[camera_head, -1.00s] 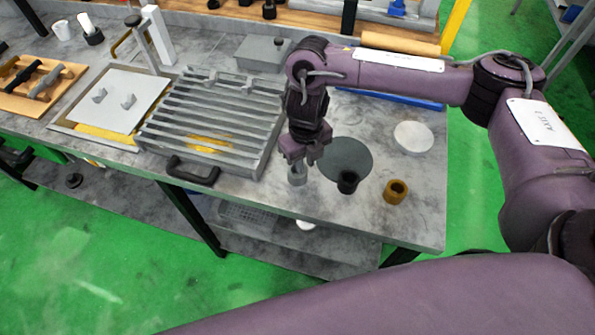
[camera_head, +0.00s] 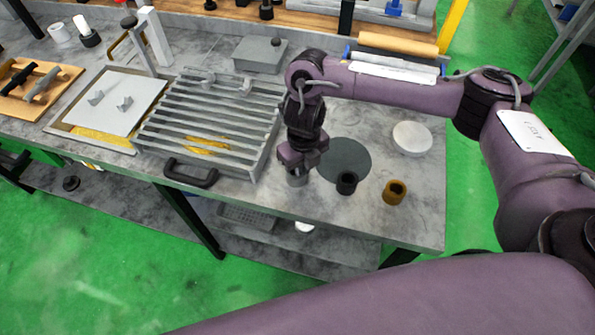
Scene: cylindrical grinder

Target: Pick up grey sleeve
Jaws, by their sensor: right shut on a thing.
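The grey sleeve (camera_head: 297,180) stands near the front edge of the grey workbench, just left of the dark round disc. My right gripper (camera_head: 299,168) points down over it and is shut on its upper part. The fingertips are small and partly hidden by the gripper body. I cannot tell whether the sleeve is clear of the bench. My left gripper is not in view.
A black sleeve (camera_head: 347,182) and a brown sleeve (camera_head: 395,192) stand to the right. A dark disc (camera_head: 345,158) lies behind them, with a white disc (camera_head: 412,138) further right. A slatted metal tray (camera_head: 165,150) with a black handle (camera_head: 191,174) is on the left.

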